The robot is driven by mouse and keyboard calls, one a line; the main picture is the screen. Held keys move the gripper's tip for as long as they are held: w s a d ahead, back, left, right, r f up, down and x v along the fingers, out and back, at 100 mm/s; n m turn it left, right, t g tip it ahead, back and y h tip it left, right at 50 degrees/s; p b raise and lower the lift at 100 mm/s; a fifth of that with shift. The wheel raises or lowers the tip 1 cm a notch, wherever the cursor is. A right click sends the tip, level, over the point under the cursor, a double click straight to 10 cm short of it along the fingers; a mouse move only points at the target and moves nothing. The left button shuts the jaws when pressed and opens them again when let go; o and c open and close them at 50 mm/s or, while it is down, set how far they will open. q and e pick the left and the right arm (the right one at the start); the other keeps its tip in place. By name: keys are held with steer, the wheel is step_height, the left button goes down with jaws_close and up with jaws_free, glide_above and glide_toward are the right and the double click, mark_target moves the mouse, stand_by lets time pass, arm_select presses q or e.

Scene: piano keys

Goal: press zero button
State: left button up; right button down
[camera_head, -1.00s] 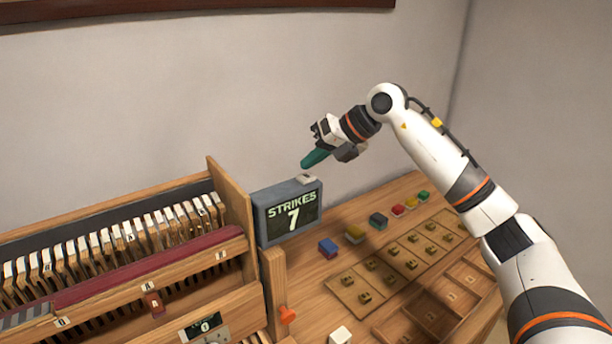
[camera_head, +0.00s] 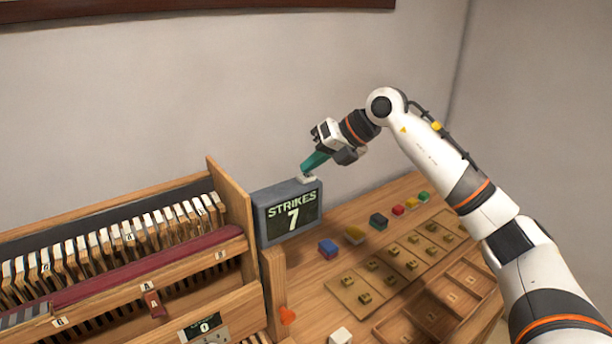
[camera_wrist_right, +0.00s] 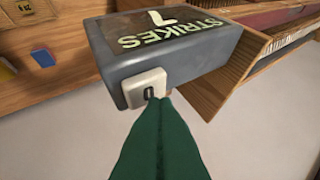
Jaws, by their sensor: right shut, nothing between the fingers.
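The grey counter box (camera_head: 290,212) stands beside the keyboard's end panel, and its screen reads "STRIKES 7". The zero button (camera_head: 307,179) is a pale block on top of the box; in the right wrist view the button (camera_wrist_right: 144,92) shows a dark "0". My right gripper (camera_head: 305,171) is shut and empty, with its green fingers pointing down at the button. In the right wrist view the fingertips (camera_wrist_right: 154,97) overlap the button's edge close to the "0". I cannot tell whether they touch it. My left gripper is not in view.
The wooden keyboard case (camera_head: 120,250) fills the left side. Coloured blocks, including a blue one (camera_head: 328,249), and slotted wooden trays (camera_head: 440,290) lie on the table to the right. The wall is behind the box.

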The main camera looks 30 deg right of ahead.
mark_target(313, 176)
steer(key=shift+f, duration=0.45)
stand_by(0.3)
steer(key=shift+r, duration=0.1)
steer(key=shift+r+p, duration=0.5)
steer(key=shift+r, duration=0.3)
step_height(313, 176, up, 5)
steer(key=p, duration=0.4)
stand_by(0.9)
